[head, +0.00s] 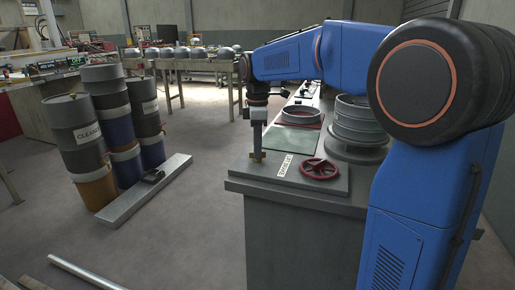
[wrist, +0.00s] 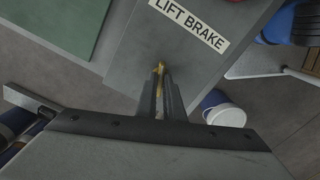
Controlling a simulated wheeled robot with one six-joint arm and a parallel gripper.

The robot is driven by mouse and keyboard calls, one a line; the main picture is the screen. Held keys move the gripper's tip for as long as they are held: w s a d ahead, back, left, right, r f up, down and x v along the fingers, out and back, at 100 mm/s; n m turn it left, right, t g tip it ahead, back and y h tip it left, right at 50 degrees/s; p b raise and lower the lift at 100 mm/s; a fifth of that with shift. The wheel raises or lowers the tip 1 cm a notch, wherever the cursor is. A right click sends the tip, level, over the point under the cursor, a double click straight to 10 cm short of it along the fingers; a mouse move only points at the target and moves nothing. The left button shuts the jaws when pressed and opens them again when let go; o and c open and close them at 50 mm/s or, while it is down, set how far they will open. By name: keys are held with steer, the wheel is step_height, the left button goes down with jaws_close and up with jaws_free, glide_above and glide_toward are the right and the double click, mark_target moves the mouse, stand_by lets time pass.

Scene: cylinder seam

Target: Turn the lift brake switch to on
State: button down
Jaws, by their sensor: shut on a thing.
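The lift brake switch is a small brass lever on the grey cabinet top. In the wrist view the lever (wrist: 160,68) shows between and just past my gripper's fingertips (wrist: 163,85). The fingers are close together on it. In the head view my gripper (head: 257,152) points straight down at the cabinet's front left corner, with the lever's brass (head: 257,160) at its tip. The white LIFT BRAKE label (wrist: 189,24) lies beside the lever; it also shows in the head view (head: 286,165). The fingers hide most of the lever, and I cannot tell which position it is in.
A red handwheel (head: 319,169) stands right of the label on the cabinet top (head: 240,171). Stacked grey rings (head: 355,125) stand behind it. Stacked drums (head: 75,125) and a metal beam (head: 145,190) stand left on the floor. The floor between is clear.

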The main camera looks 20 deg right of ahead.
steer(key=shift+n, duration=2.3)
steer(key=c, duration=1.9)
jaws_free()
steer(key=shift+o, duration=0.2)
step_height(320, 180, up, 17)
steer(key=shift+r, duration=0.2)
